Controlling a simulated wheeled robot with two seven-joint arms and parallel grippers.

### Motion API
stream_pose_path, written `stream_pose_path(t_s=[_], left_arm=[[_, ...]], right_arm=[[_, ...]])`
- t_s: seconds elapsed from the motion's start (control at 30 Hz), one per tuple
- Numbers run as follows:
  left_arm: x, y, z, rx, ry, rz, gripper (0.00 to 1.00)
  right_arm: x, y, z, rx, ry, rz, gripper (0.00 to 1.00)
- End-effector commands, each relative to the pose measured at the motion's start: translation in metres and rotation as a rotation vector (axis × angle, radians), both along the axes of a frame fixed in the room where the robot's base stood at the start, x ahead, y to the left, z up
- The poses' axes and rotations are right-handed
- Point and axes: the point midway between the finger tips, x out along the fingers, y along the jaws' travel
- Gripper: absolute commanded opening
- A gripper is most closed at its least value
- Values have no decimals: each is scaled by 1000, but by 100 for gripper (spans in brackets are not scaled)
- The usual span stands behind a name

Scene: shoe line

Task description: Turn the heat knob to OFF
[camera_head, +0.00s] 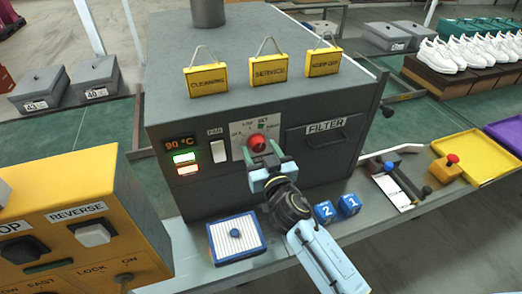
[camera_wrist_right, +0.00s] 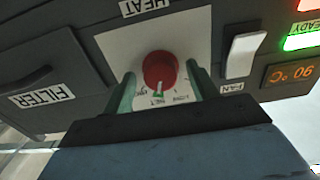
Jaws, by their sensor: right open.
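The red heat knob (camera_head: 258,142) sits on a pale dial plate on the front of the grey oven, and shows upside down in the wrist view (camera_wrist_right: 159,68). Its pale pointer mark lies toward the SET label (camera_wrist_right: 157,101). The OFF label (camera_head: 237,131) is left of it in the head view. My right gripper (camera_head: 266,163) is open in front of the knob. In the wrist view its green fingers (camera_wrist_right: 161,76) stand on either side of the knob, with gaps showing; I cannot tell whether they reach past its front face. My left gripper is out of view.
A white FAN rocker switch (camera_head: 218,151) and a 90 °C display (camera_head: 180,144) are left of the dial. The FILTER drawer (camera_head: 325,138) is to its right. Blue blocks 1 and 2 (camera_head: 324,211) and a striped pad (camera_head: 222,245) lie on the bench below.

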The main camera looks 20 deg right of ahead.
Motion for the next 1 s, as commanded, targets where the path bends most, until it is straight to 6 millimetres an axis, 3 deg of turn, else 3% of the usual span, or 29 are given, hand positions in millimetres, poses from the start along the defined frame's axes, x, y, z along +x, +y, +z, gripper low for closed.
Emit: stream_pose_path(t_s=[0.2,0.53,1.0], left_arm=[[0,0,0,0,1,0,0],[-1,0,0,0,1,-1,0],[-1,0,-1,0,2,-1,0]], right_arm=[[0,0,0,0,0,0,59],[0,0,0,0,0,0,15],[0,0,0,-111,-5,0,14]])
